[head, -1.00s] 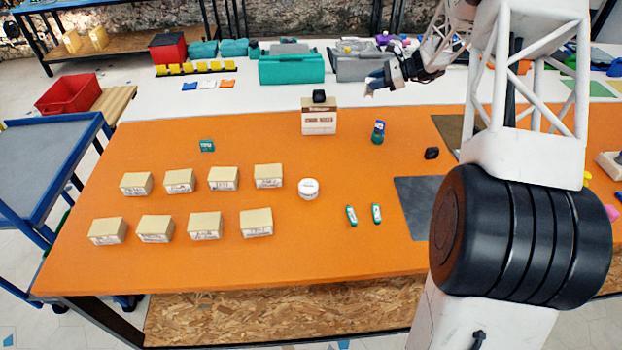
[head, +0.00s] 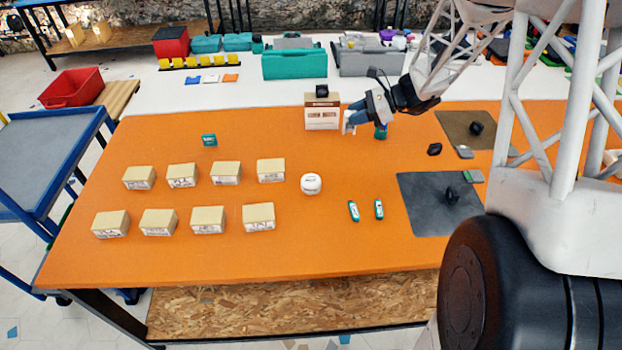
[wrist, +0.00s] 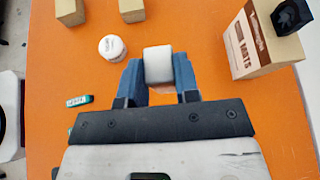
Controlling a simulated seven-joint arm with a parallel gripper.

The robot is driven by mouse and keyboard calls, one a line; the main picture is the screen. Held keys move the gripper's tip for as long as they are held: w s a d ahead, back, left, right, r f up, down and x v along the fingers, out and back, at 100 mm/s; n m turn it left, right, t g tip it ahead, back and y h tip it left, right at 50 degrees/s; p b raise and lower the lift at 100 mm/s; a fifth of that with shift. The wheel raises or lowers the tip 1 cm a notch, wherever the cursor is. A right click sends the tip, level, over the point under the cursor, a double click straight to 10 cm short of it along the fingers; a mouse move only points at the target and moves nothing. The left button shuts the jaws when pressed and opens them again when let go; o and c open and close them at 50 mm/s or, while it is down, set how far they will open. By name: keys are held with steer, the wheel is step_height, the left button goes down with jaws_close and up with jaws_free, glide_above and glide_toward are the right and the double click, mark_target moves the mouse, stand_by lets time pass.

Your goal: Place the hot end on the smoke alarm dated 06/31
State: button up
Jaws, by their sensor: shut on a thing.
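My gripper (head: 349,121) is shut on a white rounded thing, held above the orange table in front of a carton. In the wrist view the white thing (wrist: 158,63) sits between the blue fingers; no date shows on it, and I cannot tell whether it is a smoke alarm. A white round puck, perhaps a smoke alarm (head: 311,184), stands alone on the table, with small print I cannot read. It also shows in the wrist view (wrist: 112,48), left of the fingers and apart from them. I cannot identify the hot end with certainty.
Several tan boxes with labels (head: 258,217) stand in two rows at left. The printed carton (head: 322,113) bears a black block (head: 322,91). Two small green-white items (head: 353,211) lie right of the puck, beside a dark mat (head: 425,215). Table around the puck is clear.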

steer(key=s+a+f+g, duration=0.1)
steer(key=s+a, duration=0.3)
steer(key=s, duration=0.9)
steer(key=s+a+f, duration=0.1)
steer(key=s+a, duration=0.4)
steer(key=s, duration=0.8)
steer(key=shift+g, duration=0.4)
steer(key=shift+w, duration=0.1)
glide_above(316, 179)
steer(key=f, duration=0.2)
steer(key=shift+w+r, duration=0.1)
steer(key=shift+r, duration=0.1)
steer(key=shift+f, duration=0.15)
steer(key=shift+f, duration=1.65)
steer(key=shift+f, duration=0.15)
